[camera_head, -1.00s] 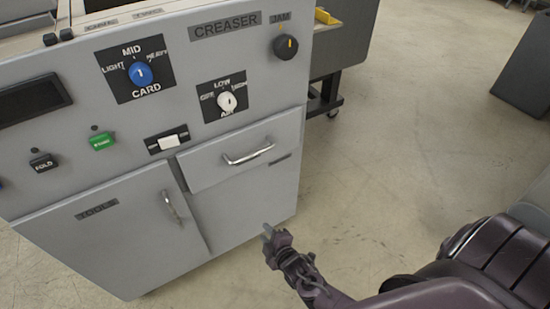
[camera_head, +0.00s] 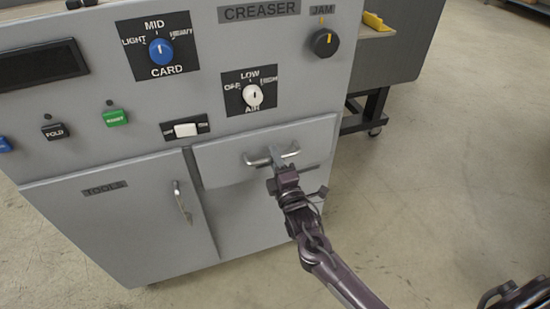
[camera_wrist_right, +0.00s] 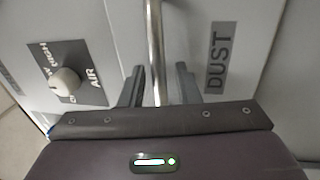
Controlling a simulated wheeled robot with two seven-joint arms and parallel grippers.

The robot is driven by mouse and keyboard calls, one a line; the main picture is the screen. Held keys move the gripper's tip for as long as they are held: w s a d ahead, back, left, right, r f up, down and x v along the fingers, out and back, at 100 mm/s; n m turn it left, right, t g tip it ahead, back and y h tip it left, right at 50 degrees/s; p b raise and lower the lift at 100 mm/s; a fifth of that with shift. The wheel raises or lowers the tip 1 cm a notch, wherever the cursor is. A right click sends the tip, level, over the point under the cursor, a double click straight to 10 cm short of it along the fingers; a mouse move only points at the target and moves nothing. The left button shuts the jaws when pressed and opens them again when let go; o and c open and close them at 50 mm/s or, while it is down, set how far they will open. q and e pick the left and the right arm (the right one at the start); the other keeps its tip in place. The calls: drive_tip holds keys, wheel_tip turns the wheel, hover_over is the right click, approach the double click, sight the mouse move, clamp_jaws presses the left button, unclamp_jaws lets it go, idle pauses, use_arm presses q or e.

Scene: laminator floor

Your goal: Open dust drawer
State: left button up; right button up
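The dust drawer (camera_head: 222,165) is a grey front on the creaser machine, flush with the cabinet and shut as far as I can see. Its silver bar handle (camera_head: 290,152) is partly hidden behind my right gripper (camera_head: 275,155). In the right wrist view the handle (camera_wrist_right: 155,40) runs between the two fingers of my right gripper (camera_wrist_right: 158,88). The fingers stand apart, with gaps on both sides of the bar. The DUST label (camera_wrist_right: 218,58) is beside the handle there. My left gripper is not in view.
A tools door (camera_head: 125,225) with its own handle (camera_head: 182,202) is left of the drawer. Above are the white air knob (camera_head: 252,95), a white switch (camera_head: 186,130) and the blue card knob (camera_head: 161,51). Open floor (camera_head: 450,170) lies to the right.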

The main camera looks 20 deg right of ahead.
drive_tip(key=shift+w, duration=0.15)
clamp_jaws()
idle(0.4)
